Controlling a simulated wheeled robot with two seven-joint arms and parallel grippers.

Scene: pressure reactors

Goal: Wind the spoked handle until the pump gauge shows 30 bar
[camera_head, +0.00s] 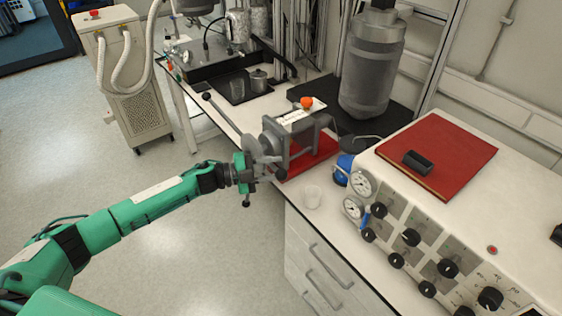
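The grey pump (302,138) stands on a red tray (322,152) at the front edge of the bench. Its spoked handle (222,112) faces left, over the floor, with one long spoke reaching to a dark knob at the upper left. My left gripper (247,168) is at the handle's hub side, overlapping the lower spokes. Whether its fingers are closed on a spoke is too small to tell. Two round white gauges, an upper gauge (361,184) and a lower gauge (353,208), sit at the panel's left end. Their readings are not legible, and which one belongs to the pump is unclear. My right gripper is not in view.
A panel with several black knobs (411,237) fills the right front. A red book (440,152) lies on top of it. A large grey vessel (370,70) stands behind the pump.

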